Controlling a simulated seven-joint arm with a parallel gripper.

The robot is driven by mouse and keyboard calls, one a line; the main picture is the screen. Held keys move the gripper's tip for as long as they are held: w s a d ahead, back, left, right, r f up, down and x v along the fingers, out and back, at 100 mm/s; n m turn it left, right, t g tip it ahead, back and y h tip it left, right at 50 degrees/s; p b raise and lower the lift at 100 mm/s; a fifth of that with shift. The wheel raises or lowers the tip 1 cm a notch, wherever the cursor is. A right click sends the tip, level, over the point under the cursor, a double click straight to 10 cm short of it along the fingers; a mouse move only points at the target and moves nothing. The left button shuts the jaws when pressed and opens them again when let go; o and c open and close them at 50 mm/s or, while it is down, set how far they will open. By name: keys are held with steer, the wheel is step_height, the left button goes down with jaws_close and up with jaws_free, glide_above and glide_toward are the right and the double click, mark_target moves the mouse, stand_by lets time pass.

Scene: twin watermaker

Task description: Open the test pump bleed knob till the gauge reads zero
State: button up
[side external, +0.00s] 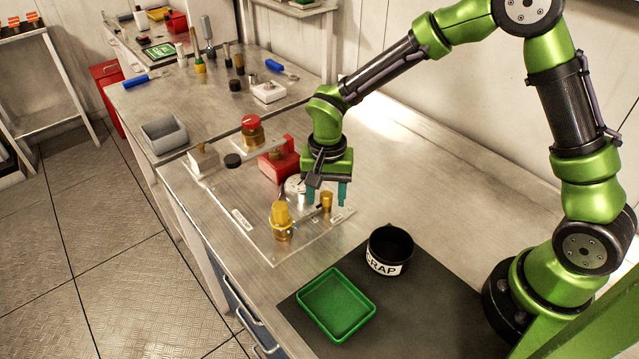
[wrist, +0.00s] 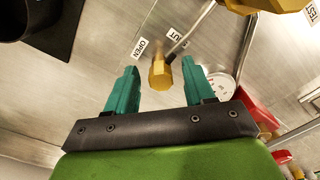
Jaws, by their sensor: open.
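The small gold bleed knob (side external: 326,201) stands on the clear plate, beside the large yellow-topped fitting (side external: 281,215). In the wrist view the knob (wrist: 160,73) is hexagonal, between an OPEN label (wrist: 139,48) and a partly hidden label ending in "UT" (wrist: 174,34). My gripper (side external: 327,196) is open, its teal fingers pointing down on either side of the knob. In the wrist view a gap shows between the knob and each finger. The white gauge dial (side external: 294,185) is partly behind my gripper; it also shows edge-cut in the wrist view (wrist: 218,85). Its reading is not legible.
A red body (side external: 282,160) stands behind the gauge. A black SCRAP pot (side external: 390,250) and green tray (side external: 336,304) sit on the dark mat in front. A red-capped fitting (side external: 252,131) is farther back. The steel bench to the right is clear.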

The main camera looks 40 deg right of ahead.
jaws_close()
steer(key=shift+n, duration=0.4)
steer(key=n, duration=0.4)
steer(key=shift+d, duration=0.15)
steer(key=n, duration=0.4)
steer(key=shift+d+n, duration=0.1)
steer(key=shift+n, duration=0.2)
steer(key=n, duration=0.6)
steer(key=shift+d, duration=0.15)
steer(key=c, duration=1)
jaws_free()
steer(key=shift+n, duration=0.9)
steer(key=c, duration=1)
jaws_free()
steer(key=shift+d, duration=0.1)
